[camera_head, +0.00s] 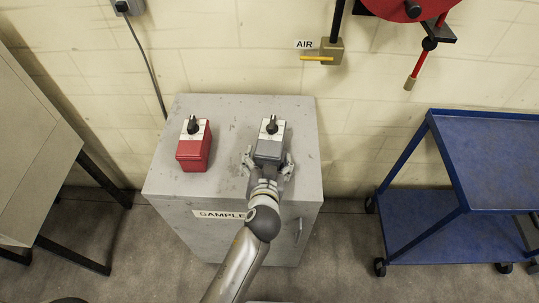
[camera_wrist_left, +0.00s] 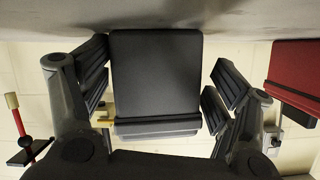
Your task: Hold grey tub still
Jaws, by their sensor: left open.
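The grey tub (camera_head: 268,149) is a small dark grey box with a pale top plate and a black knob. It stands on the right half of the grey cabinet top (camera_head: 228,160). My left gripper (camera_head: 268,162) is open, with one finger on each side of the tub's near end. In the left wrist view the tub (camera_wrist_left: 155,75) sits between the two fingers (camera_wrist_left: 157,95), with a visible gap on each side. The picture is upside down there. My right gripper is not in view.
A similar red box (camera_head: 193,150) stands left of the grey tub, and its edge shows in the left wrist view (camera_wrist_left: 295,75). A blue cart (camera_head: 460,200) stands right of the cabinet. A bench (camera_head: 35,130) is at left. A wall pipe marked AIR (camera_head: 331,50) is behind.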

